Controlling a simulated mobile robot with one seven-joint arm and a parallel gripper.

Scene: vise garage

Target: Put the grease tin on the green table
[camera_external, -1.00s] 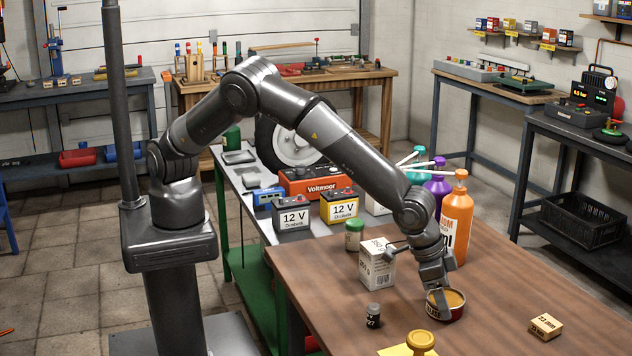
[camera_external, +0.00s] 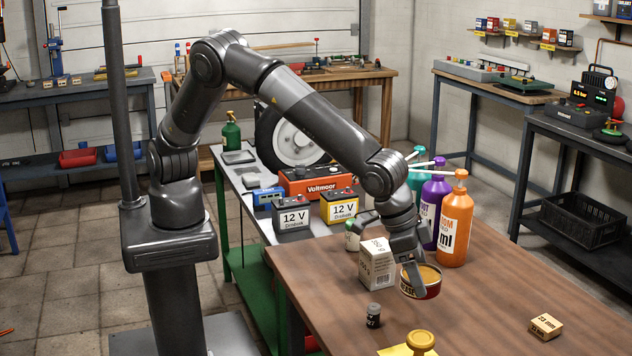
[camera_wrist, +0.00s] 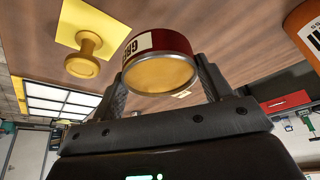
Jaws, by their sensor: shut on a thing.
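The grease tin (camera_external: 421,283) is a short red tin with a pale label and a tan top. My gripper (camera_external: 411,275) is shut on it and holds it above the brown wooden table, beside the white box. In the wrist view the tin (camera_wrist: 160,72) sits between the two fingers of my gripper (camera_wrist: 165,88). The green table (camera_external: 232,225) has a green frame and a grey top (camera_external: 265,222). It stands behind and to the left of the brown table.
The brown table (camera_external: 480,310) holds a white box (camera_external: 377,264), a small dark jar (camera_external: 373,316), a yellow stamp-like knob (camera_external: 420,342), a small wooden block (camera_external: 545,326) and an orange bottle (camera_external: 456,225). Batteries (camera_external: 292,218) and a red Voltmeor box (camera_external: 315,183) crowd the green table.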

